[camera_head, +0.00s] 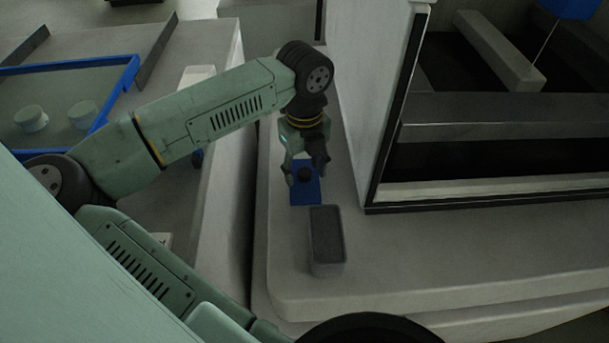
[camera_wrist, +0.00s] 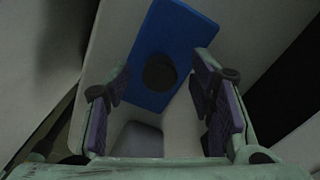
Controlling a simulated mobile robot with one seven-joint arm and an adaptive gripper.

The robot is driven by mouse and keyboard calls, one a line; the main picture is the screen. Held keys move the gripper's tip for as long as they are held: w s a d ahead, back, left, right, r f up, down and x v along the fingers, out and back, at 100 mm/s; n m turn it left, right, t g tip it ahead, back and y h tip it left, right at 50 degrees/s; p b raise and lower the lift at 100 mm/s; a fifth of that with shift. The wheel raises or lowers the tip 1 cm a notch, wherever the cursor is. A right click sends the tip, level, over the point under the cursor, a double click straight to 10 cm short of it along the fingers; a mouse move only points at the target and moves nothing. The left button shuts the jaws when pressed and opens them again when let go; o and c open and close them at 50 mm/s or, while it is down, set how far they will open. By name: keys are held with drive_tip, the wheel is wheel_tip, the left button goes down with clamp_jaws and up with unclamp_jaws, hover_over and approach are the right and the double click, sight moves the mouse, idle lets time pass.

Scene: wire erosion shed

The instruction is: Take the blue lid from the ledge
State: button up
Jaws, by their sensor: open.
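The blue lid (camera_head: 306,191) is a flat rectangle with a round black knob on its top. It lies on the pale ledge (camera_head: 290,250) beside the machine. In the wrist view the lid (camera_wrist: 178,32) is in the upper middle, with its knob (camera_wrist: 160,72) above and between the fingertips. My gripper (camera_head: 305,165) points down over the lid and hides part of it in the head view. In the wrist view my gripper (camera_wrist: 160,85) is open, with a finger on each side and nothing held. I cannot tell how far the fingertips are above the lid.
A grey open box (camera_head: 326,250) stands on the ledge just in front of the lid. The machine's dark-edged frame (camera_head: 395,110) rises close on the right. On the left, a blue-rimmed tray (camera_head: 117,95) holds round pale cups (camera_head: 31,119).

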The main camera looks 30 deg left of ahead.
drive_tip(key=shift+c, duration=0.5)
clamp_jaws()
